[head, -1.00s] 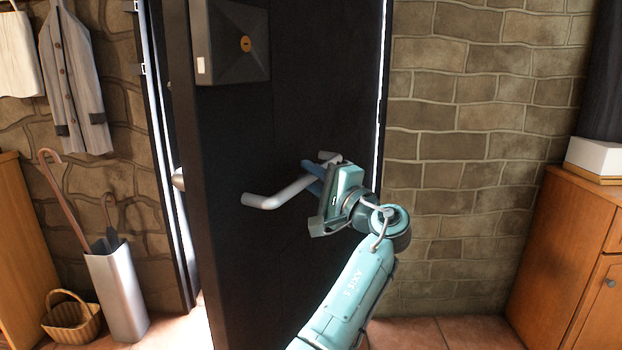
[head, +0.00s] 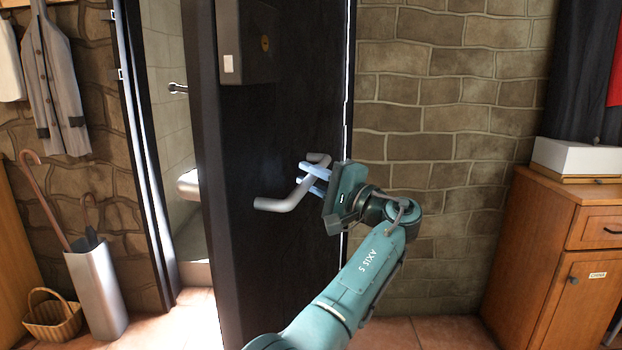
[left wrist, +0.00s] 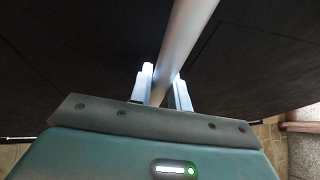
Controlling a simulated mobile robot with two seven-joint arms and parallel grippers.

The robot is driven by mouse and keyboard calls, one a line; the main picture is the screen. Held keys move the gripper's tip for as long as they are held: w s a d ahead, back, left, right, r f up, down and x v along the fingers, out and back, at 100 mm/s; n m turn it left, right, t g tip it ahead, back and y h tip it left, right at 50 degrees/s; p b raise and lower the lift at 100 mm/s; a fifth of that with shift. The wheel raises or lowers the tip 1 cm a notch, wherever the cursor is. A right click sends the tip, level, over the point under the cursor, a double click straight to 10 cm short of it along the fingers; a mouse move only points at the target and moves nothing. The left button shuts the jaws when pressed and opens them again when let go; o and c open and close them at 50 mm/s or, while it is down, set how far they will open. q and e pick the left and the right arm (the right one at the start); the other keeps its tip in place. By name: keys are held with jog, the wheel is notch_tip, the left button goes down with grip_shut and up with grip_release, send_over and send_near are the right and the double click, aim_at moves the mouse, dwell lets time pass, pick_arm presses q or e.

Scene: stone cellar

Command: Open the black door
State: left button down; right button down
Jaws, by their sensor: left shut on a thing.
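The black door (head: 285,255) stands partly open, with a lit gap between its left edge and the frame. Its silver handle (head: 277,204) is a bent bar on the door's face, and it also shows in the left wrist view (left wrist: 187,30). My left gripper (head: 308,175) is at the handle, its two fingers on either side of the bar. In the left wrist view the fingers (left wrist: 160,90) are shut on the bar. A dark lock box (head: 245,45) sits on the door above the handle. My right gripper is not in view.
Through the gap a bright tiled room shows, with a white basin (head: 188,183). An umbrella stand (head: 96,290) and a wicker basket (head: 52,315) stand left of the doorway. A wooden cabinet (head: 545,255) stands on the right against the stone wall.

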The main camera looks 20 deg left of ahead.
pick_arm(q)
jog(key=shift+d, duration=0.35)
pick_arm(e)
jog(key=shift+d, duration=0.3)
pick_arm(q)
jog(key=c, duration=1.3)
grip_release()
jog(key=v, duration=1.3)
jog(key=shift+w, duration=0.15)
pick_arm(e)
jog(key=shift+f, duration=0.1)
